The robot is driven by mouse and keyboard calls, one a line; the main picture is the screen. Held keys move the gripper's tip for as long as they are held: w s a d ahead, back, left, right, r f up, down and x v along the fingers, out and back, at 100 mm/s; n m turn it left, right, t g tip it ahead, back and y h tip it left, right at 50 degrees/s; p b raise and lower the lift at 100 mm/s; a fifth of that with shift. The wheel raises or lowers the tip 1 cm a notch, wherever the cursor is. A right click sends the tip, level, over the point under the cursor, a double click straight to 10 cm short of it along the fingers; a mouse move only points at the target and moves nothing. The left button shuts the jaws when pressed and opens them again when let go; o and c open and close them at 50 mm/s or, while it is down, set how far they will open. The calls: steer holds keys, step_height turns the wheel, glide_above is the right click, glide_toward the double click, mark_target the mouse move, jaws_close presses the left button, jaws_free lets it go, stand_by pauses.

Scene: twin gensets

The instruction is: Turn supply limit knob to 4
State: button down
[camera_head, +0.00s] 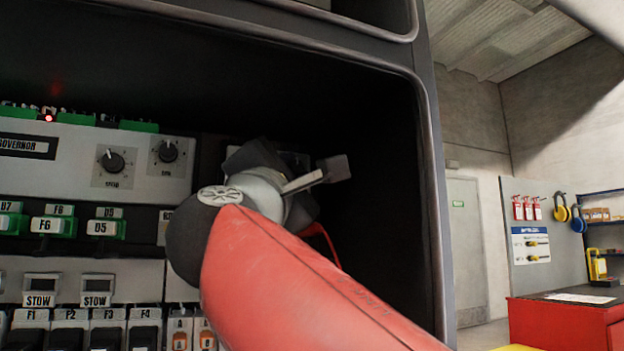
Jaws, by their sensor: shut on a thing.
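My gripper (334,168) is inside the dark cabinet recess, at the end of my red arm. A pale finger with a grey block-like end shows at its right side. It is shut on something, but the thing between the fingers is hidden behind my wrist. I cannot make out a supply limit knob or its pointer in this view. Two other black knobs with white marks show on the panel to the left: a larger speed knob (110,161) and a smaller knob (168,151). My gripper is to the right of both and apart from them.
The cabinet's right frame edge (433,200) stands close beside my arm. Left of my arm are a governor label (24,146), green-edged tag blocks (48,226), stow switches (40,290) and several lower switches. A red workbench (560,322) stands outside at right.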

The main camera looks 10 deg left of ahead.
steer(key=c, duration=1.3)
jaws_free()
steer(key=shift+o, duration=0.2)
steer(key=b+v, duration=0.2)
steer(key=v, duration=0.5)
steer(key=shift+s+f, duration=0.2)
steer(key=shift+s, duration=0.15)
steer(key=shift+c, duration=0.2)
